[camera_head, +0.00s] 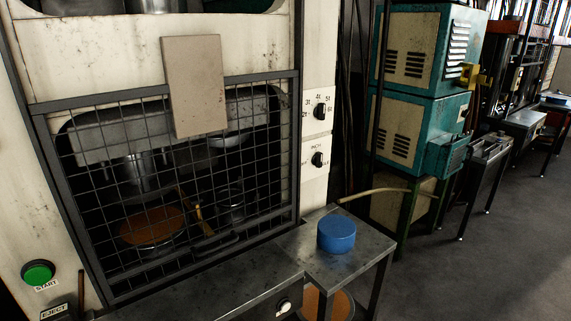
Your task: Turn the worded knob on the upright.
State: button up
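Two black knobs sit one above the other on the white upright (314,190) right of the caged opening. The lower knob (318,159) has a small word above it, perhaps "INCH", and small marks at its sides too small to read. The upper knob (320,111) is ringed by numbers, such as 31, 41 and 51. Both knobs carry a light pointer mark; I cannot tell their exact settings. Nothing covers either knob. My gripper is not in view.
A wire-mesh guard (170,190) with a blank tan plate (193,85) covers the opening. A blue cylinder (336,235) stands on a metal side table (365,252) below the knobs. A green START button (38,272) is at lower left. Open floor (470,270) lies right.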

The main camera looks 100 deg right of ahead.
aim_at(316, 159)
jog(key=z, duration=3.8)
jog(key=k, duration=1.3)
jog(key=z, duration=0.75)
jog(key=i, duration=1.6)
jog(key=u, duration=0.75)
jog(key=i, duration=0.55)
jog(key=u, duration=0.45)
